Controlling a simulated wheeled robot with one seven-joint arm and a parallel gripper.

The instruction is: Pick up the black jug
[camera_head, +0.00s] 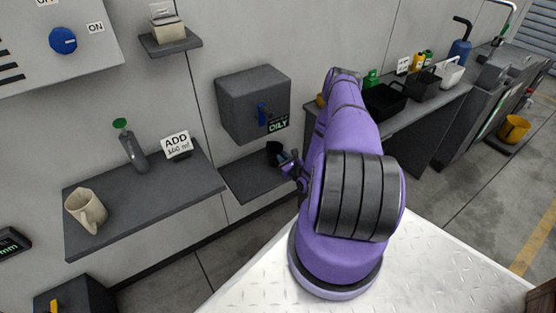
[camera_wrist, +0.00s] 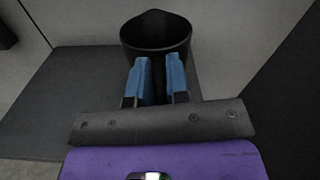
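The black jug (camera_head: 273,153) stands upright on a low dark shelf under the grey wall box. In the wrist view, I look down into the jug's open round mouth (camera_wrist: 156,33), with its spout at the far side. My gripper (camera_head: 289,163) is at the jug's right side in the head view. In the wrist view, its two blue-padded fingers (camera_wrist: 159,75) stand close together on either side of the dark upright handle, which fills the narrow gap. The handle's lower part is hidden.
The low shelf (camera_head: 238,181) has bare room left of the jug. The grey box (camera_head: 253,103) labelled OILY hangs above it. A longer shelf (camera_head: 140,211) at left holds a beige jug (camera_head: 86,210), a grey bottle (camera_head: 131,147) and an ADD sign (camera_head: 177,145).

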